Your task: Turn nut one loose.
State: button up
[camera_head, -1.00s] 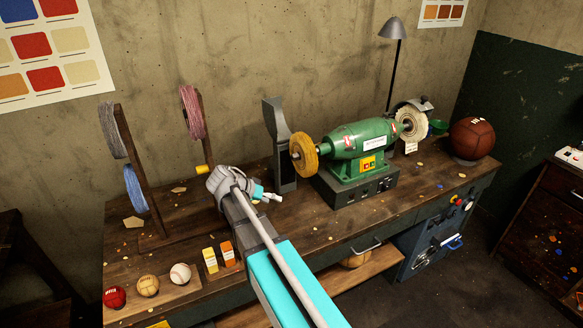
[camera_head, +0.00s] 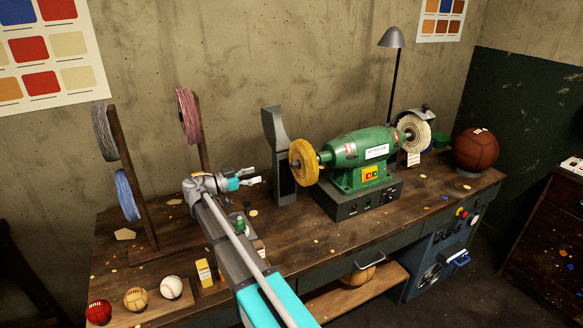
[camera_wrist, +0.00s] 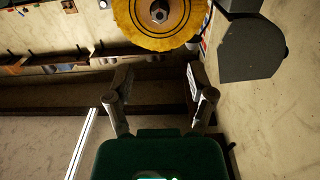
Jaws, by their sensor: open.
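A hex nut (camera_wrist: 158,12) sits at the centre of the yellow buffing wheel (camera_wrist: 178,35) at the top of the wrist view; I cannot read any number on it. In the head view the yellow wheel (camera_head: 303,160) is on the left end of the green grinder (camera_head: 352,152), and its nut is too small to make out. My gripper (camera_head: 253,178) is left of the wheel, apart from it, with its fingers pointing right. In the wrist view my gripper (camera_wrist: 158,82) is open and empty, its two fingers apart below the wheel.
A tall grey upright (camera_head: 278,135) stands on the bench between my gripper and the wheel. Spool stands (camera_head: 140,185) are at the left. Balls (camera_head: 135,299) lie at the front left. A lamp (camera_head: 392,38) and a large brown ball (camera_head: 475,150) are at the right.

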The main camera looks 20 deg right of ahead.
aim_at(292, 165)
jog(key=d, duration=1.4)
jog(key=shift+w, duration=0.2)
jog(key=shift+a, duration=0.1)
grip_shut()
jog(key=shift+d, duration=0.3)
jog(key=shift+a, duration=0.25)
